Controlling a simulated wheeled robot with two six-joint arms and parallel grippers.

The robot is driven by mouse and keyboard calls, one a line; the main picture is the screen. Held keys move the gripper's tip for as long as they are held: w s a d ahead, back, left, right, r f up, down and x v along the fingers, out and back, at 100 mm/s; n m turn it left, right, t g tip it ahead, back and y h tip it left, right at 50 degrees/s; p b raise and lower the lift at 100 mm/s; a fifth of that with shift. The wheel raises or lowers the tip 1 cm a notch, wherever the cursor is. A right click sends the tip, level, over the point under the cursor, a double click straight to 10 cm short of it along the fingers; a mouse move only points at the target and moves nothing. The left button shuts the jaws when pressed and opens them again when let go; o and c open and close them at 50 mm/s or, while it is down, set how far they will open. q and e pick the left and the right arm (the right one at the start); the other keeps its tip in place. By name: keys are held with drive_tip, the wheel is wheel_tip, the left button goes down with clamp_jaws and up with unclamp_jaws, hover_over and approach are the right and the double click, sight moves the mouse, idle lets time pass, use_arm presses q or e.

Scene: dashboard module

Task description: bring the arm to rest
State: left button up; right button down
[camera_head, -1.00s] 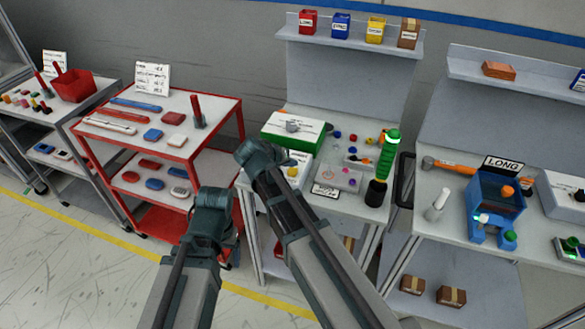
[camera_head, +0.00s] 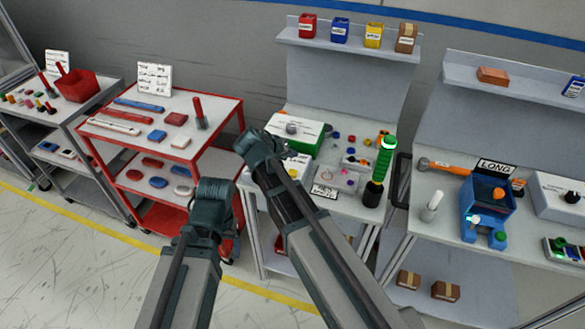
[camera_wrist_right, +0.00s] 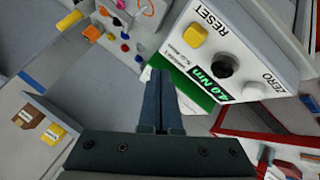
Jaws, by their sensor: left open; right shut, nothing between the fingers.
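My left arm comes up from the bottom in the head view and ends in my left gripper (camera_head: 214,190), over the floor in front of the red cart. Its jaws are open; the fingertips are hard to make out. My right arm reaches further up, and its gripper (camera_head: 256,140) is at the left edge of the middle workbench, beside the green and white box (camera_head: 297,131). In the right wrist view my right gripper (camera_wrist_right: 161,100) is shut and empty. Its fingers point toward a white meter (camera_wrist_right: 232,40) with RESET and ZERO labels and a green display.
The red cart (camera_head: 188,152) holds red, blue and white parts. The middle workbench (camera_head: 325,205) carries small coloured parts and a green-topped tool (camera_head: 386,156). A blue fixture (camera_head: 487,205) stands on the right bench. Open floor (camera_head: 70,265) lies at lower left.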

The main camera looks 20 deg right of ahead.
drive_tip(key=shift+f, duration=0.1)
idle(0.6)
drive_tip(key=s+a+f+n+g+y, duration=0.2)
drive_tip(key=s+a, duration=0.4)
drive_tip(key=s, duration=0.5)
drive_tip(key=s+a+f+n+g+y, duration=0.3)
drive_tip(key=s+a, duration=0.3)
drive_tip(key=s, duration=0.6)
drive_tip(key=shift+a+f+g+y, duration=0.25)
drive_tip(key=shift+f+g+y, duration=0.2)
drive_tip(key=shift+f, duration=0.3)
